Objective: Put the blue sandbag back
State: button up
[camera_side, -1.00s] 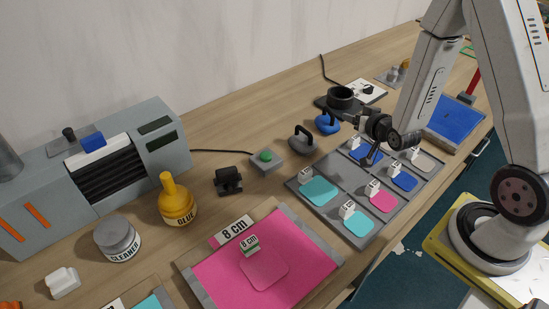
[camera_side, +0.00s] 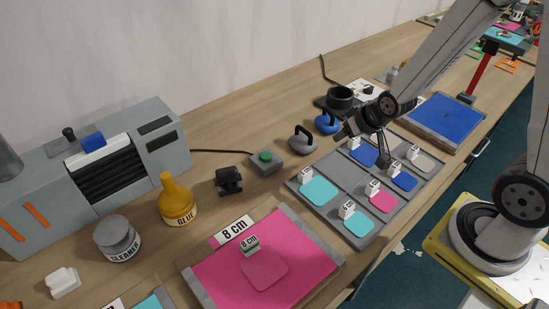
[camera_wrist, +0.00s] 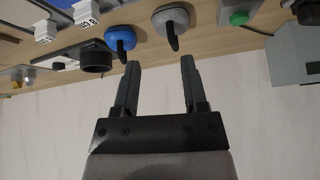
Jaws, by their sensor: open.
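I take the blue sandbag (camera_side: 327,122) to be the rounded blue weight with a dark handle, standing on the table behind the grey tray (camera_side: 290,186). It also shows in the wrist view (camera_wrist: 122,40), above the left fingertip. A matching grey weight (camera_side: 303,140) stands beside it, and shows in the wrist view (camera_wrist: 172,22) too. My gripper (camera_wrist: 160,62) is open and empty, its fingers apart and clear of both weights. In the side view my gripper (camera_side: 382,150) is over the far part of the tray.
The tray holds teal, pink, blue and pale flat pads with small white labelled blocks. A dark cup (camera_side: 340,97) stands behind the blue weight. A green-button box (camera_side: 267,161) is left of the grey weight. A blue board (camera_side: 445,118) lies at the right.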

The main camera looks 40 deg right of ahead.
jog(key=s+a+r+n+g, duration=0.2)
jog(key=s+a+r+g, duration=0.1)
jog(key=s, duration=0.4)
jog(key=shift+a+g+y, duration=0.4)
jog(key=shift+a+g, duration=0.1)
jog(key=shift+a, duration=0.2)
dwell(0.5)
